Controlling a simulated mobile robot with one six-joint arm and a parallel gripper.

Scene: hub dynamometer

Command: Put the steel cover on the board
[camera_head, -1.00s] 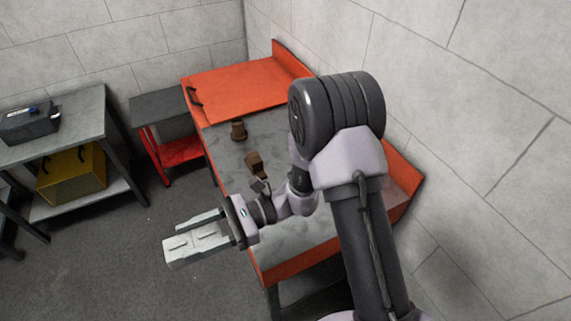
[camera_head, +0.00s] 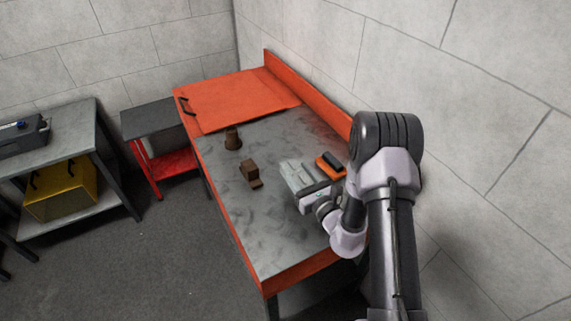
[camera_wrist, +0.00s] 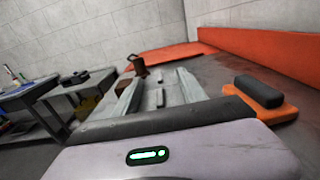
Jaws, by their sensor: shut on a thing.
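My gripper (camera_head: 296,172) is shut on a light grey metal piece with small raised bumps, which I take to be the steel cover (camera_head: 301,178). It holds it over the right part of the grey bench top. In the wrist view the cover (camera_wrist: 172,92) lies between the two pale fingers. I cannot tell whether its underside touches the bench. A flat orange panel (camera_head: 235,100) with a black handle lies at the far end of the bench; I cannot tell whether it is the board.
An orange plate with a black block (camera_head: 331,165) lies close right of my gripper. A brown cup-like object (camera_head: 233,139) and a brown block (camera_head: 250,172) stand to the left. An orange back rail (camera_head: 310,95) runs along the wall side. The front bench top is clear.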

